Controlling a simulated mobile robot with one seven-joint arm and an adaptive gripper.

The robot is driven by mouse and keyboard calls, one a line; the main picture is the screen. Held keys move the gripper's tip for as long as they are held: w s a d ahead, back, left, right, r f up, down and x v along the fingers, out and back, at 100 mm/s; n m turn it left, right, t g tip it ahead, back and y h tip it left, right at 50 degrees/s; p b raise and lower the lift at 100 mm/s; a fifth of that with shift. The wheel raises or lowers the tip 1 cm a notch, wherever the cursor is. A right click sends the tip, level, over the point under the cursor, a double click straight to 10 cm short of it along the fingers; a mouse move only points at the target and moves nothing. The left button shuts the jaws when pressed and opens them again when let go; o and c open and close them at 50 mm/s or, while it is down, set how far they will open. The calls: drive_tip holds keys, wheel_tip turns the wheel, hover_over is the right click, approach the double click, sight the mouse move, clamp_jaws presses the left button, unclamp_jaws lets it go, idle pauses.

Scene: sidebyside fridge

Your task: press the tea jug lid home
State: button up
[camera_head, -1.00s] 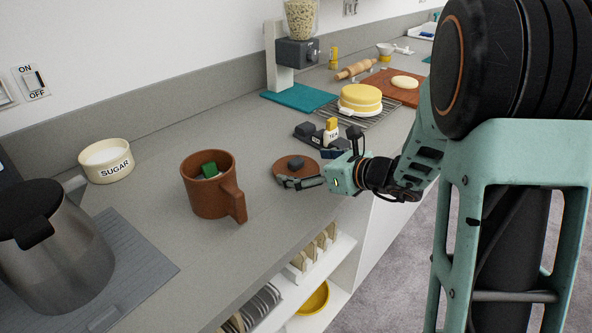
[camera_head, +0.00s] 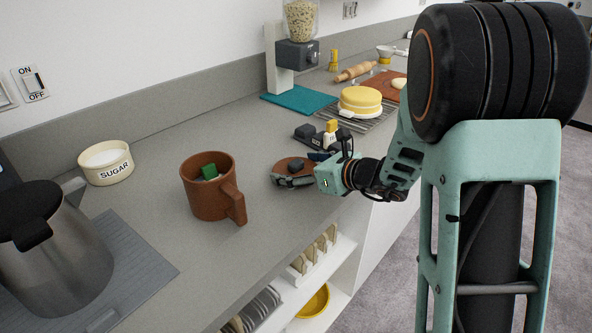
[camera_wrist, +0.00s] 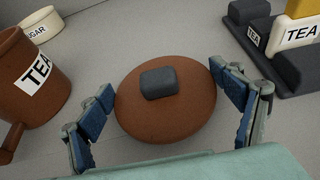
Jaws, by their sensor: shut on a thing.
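The tea jug (camera_head: 208,187) is a brown mug-like vessel with a handle, standing upright and open-topped on the counter, a green item (camera_head: 209,171) inside it. Its TEA label shows in the wrist view (camera_wrist: 38,70). The lid is a round brown disc with a dark grey knob; it shows in the head view (camera_head: 283,167) and the wrist view (camera_wrist: 165,118). My gripper (camera_head: 293,178) is to the right of the jug, shut on the lid with a finger on either side of its rim in the wrist view (camera_wrist: 168,108). I cannot tell whether the lid touches the counter.
A sugar bowl (camera_head: 106,163) stands behind the jug, a kettle (camera_head: 55,255) at the left. A dark holder (camera_head: 305,133) with a yellow-topped TEA item (camera_head: 331,130) is just beyond the lid. The counter between jug and lid is clear.

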sight(296, 162)
drive_tip(key=shift+r, duration=0.2)
drive_tip(key=shift+r+p, duration=0.6)
wheel_tip(296, 162, up, 2)
drive_tip(key=shift+r+p, duration=0.25)
drive_tip(key=shift+p, duration=0.6)
drive_tip(key=s+d+r+p, duration=0.2)
drive_tip(key=s+r+p, duration=0.3)
drive_tip(key=s+r, duration=0.4)
drive_tip(key=s, duration=0.4)
drive_tip(key=shift+s+d+p, duration=0.3)
drive_tip(key=shift+s+d, duration=0.1)
